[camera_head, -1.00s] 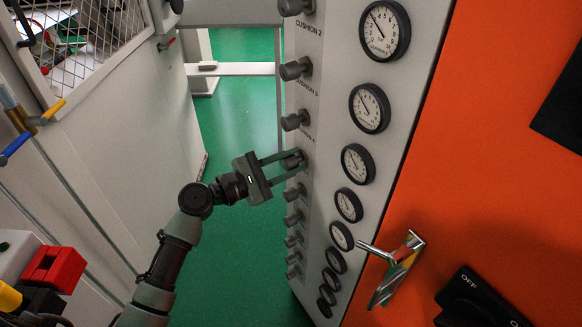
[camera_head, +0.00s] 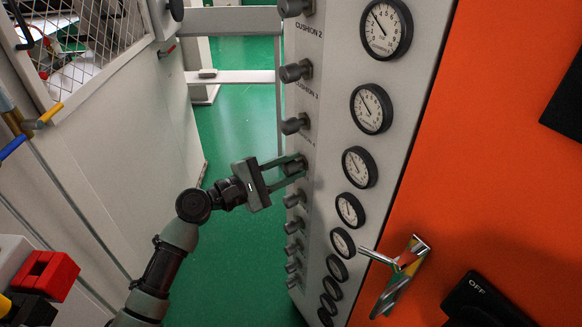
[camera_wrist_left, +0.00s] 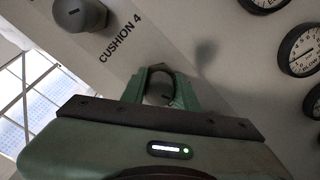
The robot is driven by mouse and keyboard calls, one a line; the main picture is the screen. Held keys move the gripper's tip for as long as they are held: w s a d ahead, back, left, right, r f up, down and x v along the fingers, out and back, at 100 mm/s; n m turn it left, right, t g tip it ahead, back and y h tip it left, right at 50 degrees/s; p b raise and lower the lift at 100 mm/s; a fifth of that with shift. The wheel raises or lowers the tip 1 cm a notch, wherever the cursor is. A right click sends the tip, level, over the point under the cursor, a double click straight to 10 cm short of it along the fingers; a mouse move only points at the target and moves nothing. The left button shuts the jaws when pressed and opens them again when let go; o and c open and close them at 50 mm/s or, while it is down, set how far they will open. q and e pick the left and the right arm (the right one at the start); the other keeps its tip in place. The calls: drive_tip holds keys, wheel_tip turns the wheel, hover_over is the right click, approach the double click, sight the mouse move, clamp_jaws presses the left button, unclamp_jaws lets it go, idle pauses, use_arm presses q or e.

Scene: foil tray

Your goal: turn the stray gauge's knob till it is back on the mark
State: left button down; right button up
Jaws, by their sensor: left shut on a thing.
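My left gripper (camera_head: 293,169) is shut on a dark knob (camera_head: 296,165) on the light grey panel, its two fingers on either side of it. In the left wrist view the fingers close around the knob (camera_wrist_left: 159,86), which the gripper partly hides. The label CUSHION 4 (camera_wrist_left: 120,38) lies between this knob and the knob above it (camera_wrist_left: 80,12). A column of round gauges runs beside the knobs; one gauge (camera_head: 359,167) sits level with the held knob. Needles and marks are too small to tell which gauge is off. My right gripper is not in view.
More knobs stick out above (camera_head: 294,123) and below (camera_head: 293,199) the gripper, close to it. A metal lever handle (camera_head: 398,275) stands out from the orange panel (camera_head: 480,170) at right. A mesh-fronted cabinet (camera_head: 120,110) is at left. Green floor lies between.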

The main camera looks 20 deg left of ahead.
sight(285, 171)
use_arm(q)
drive_tip(key=c, duration=1.1)
unclamp_jaws()
drive_tip(key=shift+o, duration=0.2)
drive_tip(key=shift+s+a+f, duration=0.1)
drive_tip(key=shift+s+a, duration=0.15)
drive_tip(key=shift+s, duration=0.05)
drive_tip(key=b+v, duration=0.1)
drive_tip(key=v, duration=0.5)
drive_tip(key=shift+s+a, duration=0.35)
drive_tip(key=shift+s, duration=0.1)
